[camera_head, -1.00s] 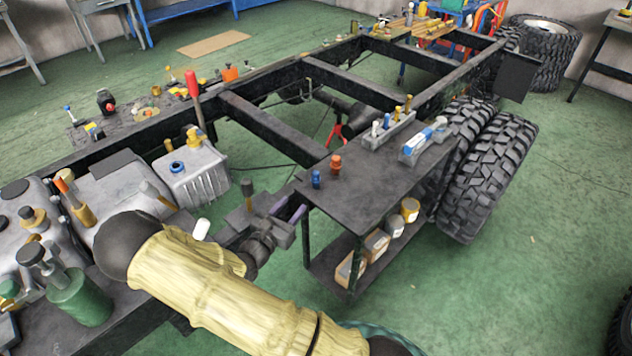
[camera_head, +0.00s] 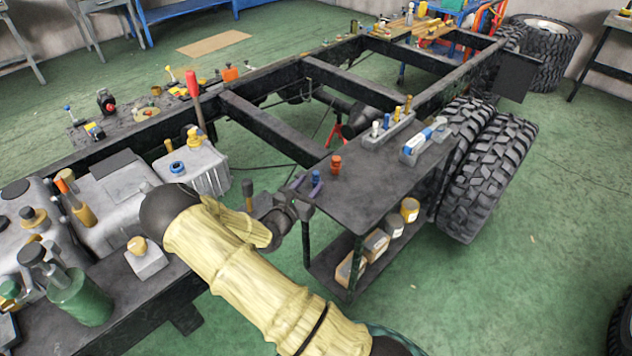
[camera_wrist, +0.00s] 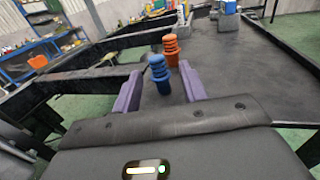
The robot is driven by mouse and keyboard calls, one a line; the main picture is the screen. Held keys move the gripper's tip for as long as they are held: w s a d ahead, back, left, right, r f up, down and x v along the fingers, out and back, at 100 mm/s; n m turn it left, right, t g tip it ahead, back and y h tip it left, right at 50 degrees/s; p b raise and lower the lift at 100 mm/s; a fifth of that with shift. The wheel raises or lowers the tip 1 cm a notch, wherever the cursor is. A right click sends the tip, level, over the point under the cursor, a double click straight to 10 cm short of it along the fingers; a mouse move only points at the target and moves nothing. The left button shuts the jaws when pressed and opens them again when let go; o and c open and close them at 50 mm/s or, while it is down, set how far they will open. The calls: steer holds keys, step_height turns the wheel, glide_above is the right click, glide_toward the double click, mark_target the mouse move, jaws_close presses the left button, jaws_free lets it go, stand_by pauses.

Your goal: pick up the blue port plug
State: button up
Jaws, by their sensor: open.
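The blue port plug (camera_head: 316,178) stands upright at the near left corner of the dark cart top (camera_head: 385,185). In the wrist view the blue plug (camera_wrist: 159,75) shows between the two purple fingers of my gripper (camera_wrist: 160,90), nearer the left finger. My gripper is open, and its purple fingertips (camera_head: 308,185) are beside the plug in the head view. I cannot tell whether a finger touches the plug. An orange plug (camera_head: 336,165) stands just behind the blue one; in the wrist view the orange plug (camera_wrist: 171,50) is beyond it, slightly right.
Two grey holders with small parts, one (camera_head: 388,131) and another (camera_head: 424,142), stand farther back on the cart top. The black chassis frame (camera_head: 262,128) runs behind and left of the cart. Large tyres (camera_head: 487,170) stand to its right. The cart top's right front is clear.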

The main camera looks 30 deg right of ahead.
mark_target(314, 178)
steer(key=x, duration=0.5)
steer(key=shift+w+a+f, duration=0.1)
steer(key=shift+a, duration=0.05)
jaws_close()
